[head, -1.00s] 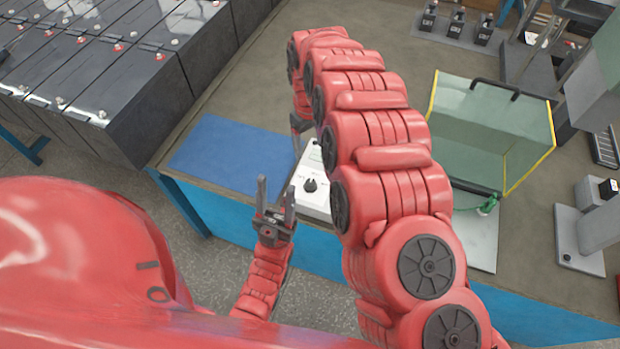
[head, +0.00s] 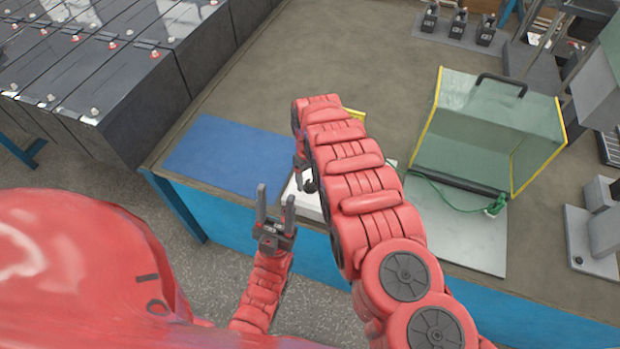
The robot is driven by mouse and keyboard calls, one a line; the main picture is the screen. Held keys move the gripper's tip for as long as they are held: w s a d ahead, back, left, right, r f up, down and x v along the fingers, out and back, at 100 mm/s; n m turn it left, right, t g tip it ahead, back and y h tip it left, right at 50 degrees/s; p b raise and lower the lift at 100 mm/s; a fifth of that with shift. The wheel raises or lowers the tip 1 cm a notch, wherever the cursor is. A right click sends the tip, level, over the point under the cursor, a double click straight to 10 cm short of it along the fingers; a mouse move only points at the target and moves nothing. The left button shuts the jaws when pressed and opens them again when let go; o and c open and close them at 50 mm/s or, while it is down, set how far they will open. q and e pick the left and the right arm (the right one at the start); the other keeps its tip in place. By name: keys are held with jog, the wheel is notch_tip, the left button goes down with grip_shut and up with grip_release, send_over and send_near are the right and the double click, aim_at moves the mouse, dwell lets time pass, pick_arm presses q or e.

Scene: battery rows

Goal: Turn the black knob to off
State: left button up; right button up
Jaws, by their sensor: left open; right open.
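The black knob (head: 310,186) is on a white box (head: 303,203) at the front edge of the bench. My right arm hides most of the box, and the knob's pointer direction cannot be made out. My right gripper (head: 302,172) hangs down right at the knob, mostly hidden by its own arm; I cannot tell whether it touches the knob. My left gripper (head: 275,207) is open and empty, fingers pointing up, in front of the bench and left of the white box.
A blue mat (head: 225,155) lies left of the box. A clear cover with yellow edges (head: 490,135) stands to the right, with a green cable (head: 496,206) by a pale plate (head: 460,230). Black batteries (head: 130,110) fill the far left. The bench behind the mat is clear.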

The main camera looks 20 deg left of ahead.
jog(key=shift+f, duration=0.45)
jog(key=shift+c, duration=0.4)
grip_shut()
